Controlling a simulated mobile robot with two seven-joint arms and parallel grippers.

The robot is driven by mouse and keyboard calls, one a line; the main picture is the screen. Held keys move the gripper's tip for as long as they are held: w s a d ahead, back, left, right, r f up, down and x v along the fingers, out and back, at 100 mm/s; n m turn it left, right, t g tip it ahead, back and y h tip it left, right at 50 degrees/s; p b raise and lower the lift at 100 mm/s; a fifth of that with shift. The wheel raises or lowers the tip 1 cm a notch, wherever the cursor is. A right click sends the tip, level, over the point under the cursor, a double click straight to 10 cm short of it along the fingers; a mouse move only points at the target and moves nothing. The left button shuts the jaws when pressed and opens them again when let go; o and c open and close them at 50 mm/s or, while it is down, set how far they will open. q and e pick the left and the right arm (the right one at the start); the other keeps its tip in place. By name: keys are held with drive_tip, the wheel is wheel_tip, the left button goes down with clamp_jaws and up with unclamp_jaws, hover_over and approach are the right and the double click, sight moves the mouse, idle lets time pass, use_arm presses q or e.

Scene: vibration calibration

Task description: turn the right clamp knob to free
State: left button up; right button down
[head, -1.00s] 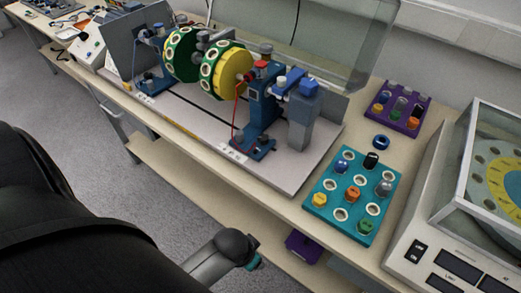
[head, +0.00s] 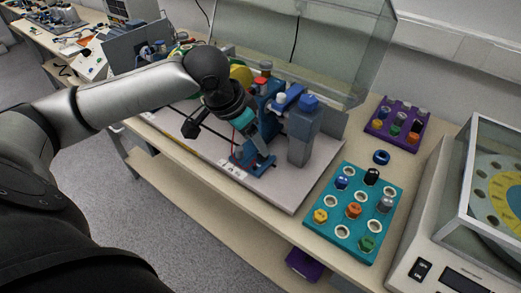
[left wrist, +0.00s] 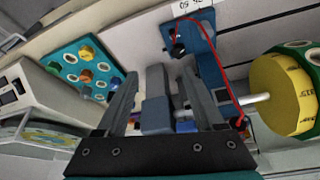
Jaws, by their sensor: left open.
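The right blue clamp stand (head: 268,103) stands on the grey baseplate, right of the green and yellow drum (left wrist: 286,95). In the left wrist view a dark knob (left wrist: 178,50) sits on the stand's blue foot (left wrist: 203,62). I cannot tell for sure whether it is the right clamp knob. My left gripper (head: 263,161) is low in front of the stand, above its foot, and hides part of it. In the left wrist view its two fingers (left wrist: 160,76) are apart, with a grey post (left wrist: 157,88) showing between them. I see no contact. My right gripper is out of view.
The blue-capped grey post (head: 302,133) stands right of the clamp stand. A teal tray (head: 330,223) with several coloured knobs, a blue ring (head: 381,157) and a purple tray (head: 379,131) lie further right. A clear cover (head: 345,45) rises behind. A red cable (left wrist: 222,62) hangs near the foot.

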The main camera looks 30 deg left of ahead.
sight(260, 155)
use_arm(q)
drive_tip(key=a+r+n, duration=0.1)
drive_tip(key=a+r, duration=0.2)
drive_tip(key=b+x, duration=0.1)
drive_tip(key=x, duration=0.3)
drive_tip(key=b+x, duration=0.1)
drive_tip(key=x, duration=0.4)
drive_tip(key=w+b+x, duration=0.1)
drive_tip(key=b+x, duration=0.1)
drive_tip(key=x, duration=0.3)
drive_tip(key=shift+a+r, duration=0.1)
drive_tip(key=shift+a, duration=0.3)
drive_tip(key=shift+w+f, duration=0.15)
drive_tip(key=shift+f, duration=0.3)
clamp_jaws()
